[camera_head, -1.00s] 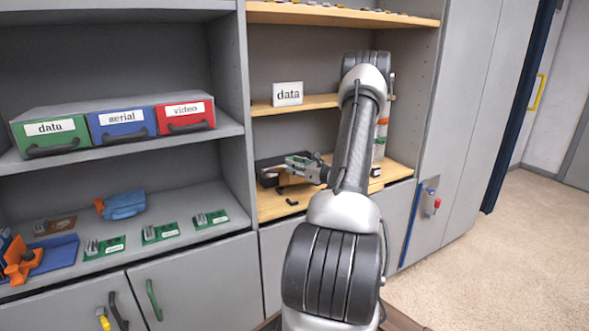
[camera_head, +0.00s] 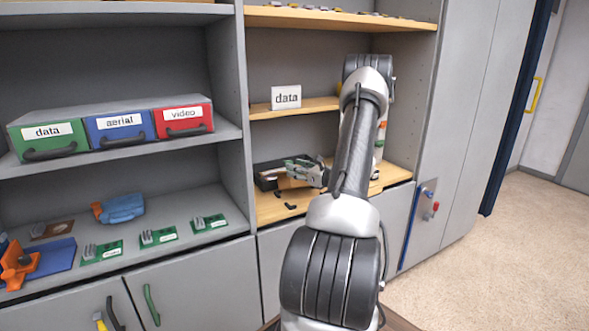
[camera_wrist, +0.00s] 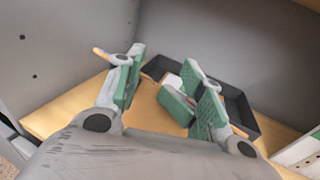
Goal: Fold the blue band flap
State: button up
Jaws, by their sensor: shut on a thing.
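My gripper (camera_head: 290,170) is over the lower wooden shelf of the right bay, beside a black tray (camera_head: 266,172). In the wrist view my gripper (camera_wrist: 160,66) shows green-padded fingers, with shelf visible between them. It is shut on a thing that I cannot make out.
Small black pieces (camera_head: 291,205) lie on the shelf's front part. A "data" card (camera_head: 286,97) stands on the shelf above. Green, blue and red labelled boxes, circuit boards (camera_head: 158,237), and a blue and orange tool (camera_head: 122,208) are in the left bay. The shelf side walls are close.

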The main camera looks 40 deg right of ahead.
jog(key=s, duration=0.2)
jog(key=s+d, duration=0.1)
jog(key=s, duration=0.4)
jog(key=shift+s+d, duration=0.15)
jog(key=shift+s, duration=0.15)
grip_shut()
jog(key=shift+r, duration=0.1)
jog(key=w+a+r+n+g+y, duration=0.1)
jog(key=a+r+n+g+y, duration=0.3)
jog(key=a, duration=0.6)
jog(key=w+a+r+n+g+y, duration=0.1)
jog(key=a+r+n+y, duration=0.2)
jog(key=a+r+n, duration=0.5)
jog(key=s+a+r+n+g, duration=0.1)
jog(key=s+a+n+g, duration=0.3)
jog(key=a, duration=0.4)
jog(key=s+a+n+g, duration=0.3)
jog(key=s+a, duration=0.2)
jog(key=a, duration=0.3)
jog(key=s+r+n+h, duration=0.3)
jog(key=s+n+h, duration=0.1)
jog(key=s+n, duration=0.3)
jog(key=s+r+n+g+h, duration=0.1)
jog(key=s+r+n+h, duration=0.2)
jog(key=s+n, duration=0.5)
jog(key=shift+s+a+r+n+h, duration=0.15)
jog(key=shift+s+a+n+h, duration=0.25)
jog(key=shift+h, duration=0.4)
